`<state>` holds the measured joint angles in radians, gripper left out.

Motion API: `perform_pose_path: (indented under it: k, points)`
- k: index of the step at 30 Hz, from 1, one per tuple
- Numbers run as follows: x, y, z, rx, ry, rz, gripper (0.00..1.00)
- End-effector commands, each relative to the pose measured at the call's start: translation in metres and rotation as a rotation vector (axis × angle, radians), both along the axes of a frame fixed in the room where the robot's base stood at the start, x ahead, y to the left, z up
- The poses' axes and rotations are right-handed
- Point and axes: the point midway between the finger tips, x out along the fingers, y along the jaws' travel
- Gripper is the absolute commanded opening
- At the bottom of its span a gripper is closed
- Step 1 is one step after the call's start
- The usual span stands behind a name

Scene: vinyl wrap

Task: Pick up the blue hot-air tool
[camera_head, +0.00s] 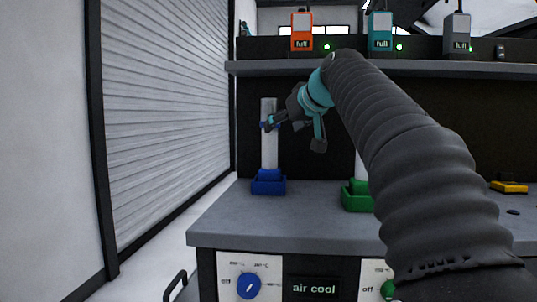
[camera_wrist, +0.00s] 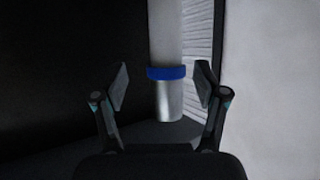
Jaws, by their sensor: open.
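In the wrist view the tool (camera_wrist: 167,98) shows a blue band around a pale, silvery barrel. My gripper (camera_head: 292,134) is open beside the upper part of the tool, and one finger overlaps it in the head view. In the wrist view my gripper (camera_wrist: 163,86) has its fingers on either side of the blue band, with gaps on both sides. How far the tool is in depth between them is unclear.
A green holder (camera_head: 357,198) stands to the right, its tool partly hidden by my arm. Orange (camera_head: 302,31), teal (camera_head: 380,32) and grey (camera_head: 456,33) units sit on the shelf (camera_head: 270,68) above. A yellow item (camera_head: 509,187) lies at right. A shuttered wall (camera_head: 170,100) is left.

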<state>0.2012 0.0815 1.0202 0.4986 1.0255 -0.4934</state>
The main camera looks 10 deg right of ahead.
Motion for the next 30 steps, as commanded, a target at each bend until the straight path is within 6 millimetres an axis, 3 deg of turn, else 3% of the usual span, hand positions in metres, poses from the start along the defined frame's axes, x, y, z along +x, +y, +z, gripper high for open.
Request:
perform_pose_path:
  k: [11,21,28,29,30]
  points:
    - [0.022,0.01,-0.012,0.0,0.0,0.004,0.72]
    - [0.057,0.026,-0.031,-0.001,0.001,0.005,0.72]
    - [0.059,0.027,-0.032,0.0,0.0,0.004,0.72]
    - [0.059,0.027,-0.032,0.0,0.0,0.004,0.7]
    - [0.059,0.027,-0.032,0.0,0.0,0.004,0.6]
